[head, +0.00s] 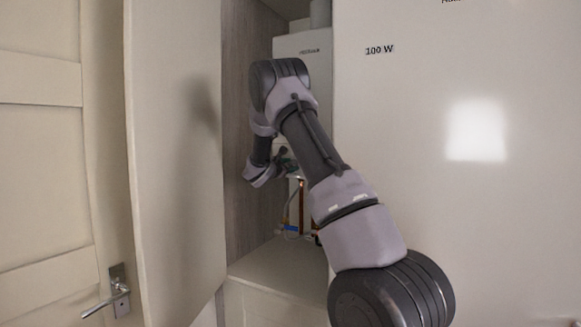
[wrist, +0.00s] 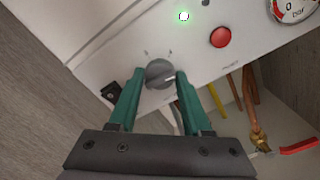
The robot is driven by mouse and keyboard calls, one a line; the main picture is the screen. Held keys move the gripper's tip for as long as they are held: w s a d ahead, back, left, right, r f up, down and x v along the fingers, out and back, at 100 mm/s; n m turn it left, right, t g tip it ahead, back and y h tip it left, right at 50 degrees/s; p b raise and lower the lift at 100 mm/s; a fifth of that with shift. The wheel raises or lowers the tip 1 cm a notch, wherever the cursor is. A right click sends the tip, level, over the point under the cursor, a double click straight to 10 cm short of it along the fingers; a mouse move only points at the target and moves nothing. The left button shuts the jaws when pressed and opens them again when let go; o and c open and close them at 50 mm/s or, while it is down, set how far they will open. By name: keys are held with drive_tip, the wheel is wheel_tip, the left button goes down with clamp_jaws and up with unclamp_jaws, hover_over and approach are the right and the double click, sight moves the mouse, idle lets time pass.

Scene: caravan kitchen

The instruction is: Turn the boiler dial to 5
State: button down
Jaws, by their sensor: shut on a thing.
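The boiler (head: 304,50) is a white box inside the open cupboard in the head view, mostly hidden behind my arm. In the wrist view its white panel (wrist: 205,60) carries the grey round dial (wrist: 159,73). A light mark shows on the dial's lower right side; the scale marks around it are too small to read. My gripper (wrist: 155,80) has its two green fingers on either side of the dial, shut on it. In the head view my gripper (head: 287,160) is small and dark in front of the boiler, and the dial is hidden.
On the panel are a red button (wrist: 221,37), a lit green lamp (wrist: 184,16), a black switch (wrist: 110,92) and a pressure gauge (wrist: 292,8). Copper pipes (wrist: 250,95) hang below. The open cupboard door (head: 175,150) stands left of my arm; a white panel (head: 460,200) stands right.

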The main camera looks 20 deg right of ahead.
drive_tip(key=shift+m, duration=2.2)
drive_tip(key=shift+c, duration=1.8)
unclamp_jaws()
drive_tip(key=v, duration=1)
drive_tip(key=shift+s+a, duration=0.3)
drive_tip(key=shift+a, duration=0.1)
